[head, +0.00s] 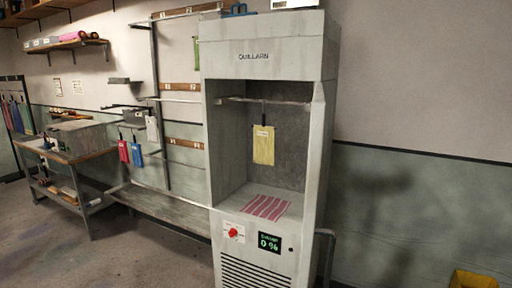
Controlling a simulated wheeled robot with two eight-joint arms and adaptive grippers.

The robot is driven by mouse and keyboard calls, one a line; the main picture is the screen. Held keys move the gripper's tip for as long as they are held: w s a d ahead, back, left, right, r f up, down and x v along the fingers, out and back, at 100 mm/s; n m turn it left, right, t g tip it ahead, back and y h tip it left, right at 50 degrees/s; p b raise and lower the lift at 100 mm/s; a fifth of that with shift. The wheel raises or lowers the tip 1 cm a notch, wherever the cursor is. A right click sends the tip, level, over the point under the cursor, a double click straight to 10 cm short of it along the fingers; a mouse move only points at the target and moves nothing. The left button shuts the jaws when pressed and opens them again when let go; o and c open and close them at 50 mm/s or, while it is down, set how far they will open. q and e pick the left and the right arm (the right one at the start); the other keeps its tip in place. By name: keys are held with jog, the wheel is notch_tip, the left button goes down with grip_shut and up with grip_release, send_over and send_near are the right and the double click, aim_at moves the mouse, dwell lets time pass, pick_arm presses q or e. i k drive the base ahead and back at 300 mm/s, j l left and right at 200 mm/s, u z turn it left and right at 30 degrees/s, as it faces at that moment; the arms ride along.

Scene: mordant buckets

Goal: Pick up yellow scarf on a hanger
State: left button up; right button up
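The yellow scarf (264,146) hangs from a small dark hanger (263,119) in the open bay of a tall grey cabinet marked QUILLARN (262,57). The hanger is on the horizontal rail (285,102) near the top of the bay. The scarf hangs straight down, clear of the bay's floor. Neither of my grippers shows in the head view.
A pink striped cloth (266,207) lies on the bay floor. Below are a red knob (232,233) and a display (269,242) reading 0 %. Left stand a rack (157,98) with hanging red and blue pieces and a workbench (88,155). A yellow object (473,280) is at bottom right.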

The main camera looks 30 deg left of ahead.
aim_at(263, 136)
jog(key=j+u, duration=0.35)
jog(key=i+j+u, duration=0.15)
jog(key=j+u, duration=0.2)
jog(key=j, duration=0.2)
jog(key=i+j+u, duration=0.15)
jog(key=i+j, duration=0.4)
